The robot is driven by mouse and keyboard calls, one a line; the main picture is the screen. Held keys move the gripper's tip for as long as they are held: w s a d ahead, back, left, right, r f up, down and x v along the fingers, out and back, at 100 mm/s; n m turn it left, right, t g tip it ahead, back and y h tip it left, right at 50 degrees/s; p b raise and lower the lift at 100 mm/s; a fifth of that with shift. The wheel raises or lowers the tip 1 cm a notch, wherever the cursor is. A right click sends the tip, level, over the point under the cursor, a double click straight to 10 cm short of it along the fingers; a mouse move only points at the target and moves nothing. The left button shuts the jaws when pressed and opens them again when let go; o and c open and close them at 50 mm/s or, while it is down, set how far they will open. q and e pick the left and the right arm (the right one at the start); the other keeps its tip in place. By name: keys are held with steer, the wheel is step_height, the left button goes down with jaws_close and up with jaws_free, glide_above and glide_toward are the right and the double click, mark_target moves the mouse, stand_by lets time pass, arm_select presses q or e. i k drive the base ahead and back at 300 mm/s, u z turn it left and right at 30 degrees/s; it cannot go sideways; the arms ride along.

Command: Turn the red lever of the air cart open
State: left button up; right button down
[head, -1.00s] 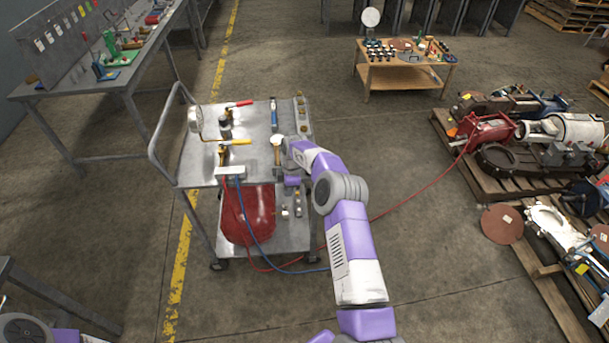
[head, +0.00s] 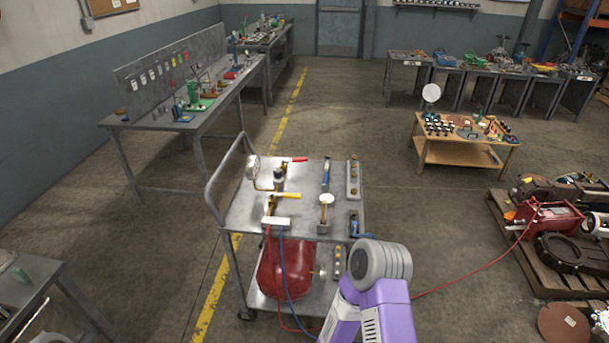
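The air cart (head: 238,222) stands in the middle of the head view, a grey metal trolley with a push handle at its left. The red lever (head: 296,159) is at the back of its top shelf, lying roughly level and pointing right, on a valve beside a round gauge (head: 252,168). A yellow lever (head: 287,195) sits nearer on a similar fitting. My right arm comes up from the bottom, right of the cart's front. Its gripper does not show clearly, and the arm's rounded joint blocks the area behind it. My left gripper is out of view.
A red tank (head: 285,270) sits on the lower shelf; red and blue hoses hang down the front. A hammer-like tool (head: 325,210) and a blue-handled tool (head: 326,172) lie on top. Workbenches stand left, a wooden table (head: 464,154) back right, a loaded pallet right.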

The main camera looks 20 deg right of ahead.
mark_target(298, 159)
steer(key=z, duration=0.55)
steer(key=k, duration=0.2)
steer(key=u, duration=1.5)
steer(key=i, duration=1.05)
steer(key=z, duration=0.1)
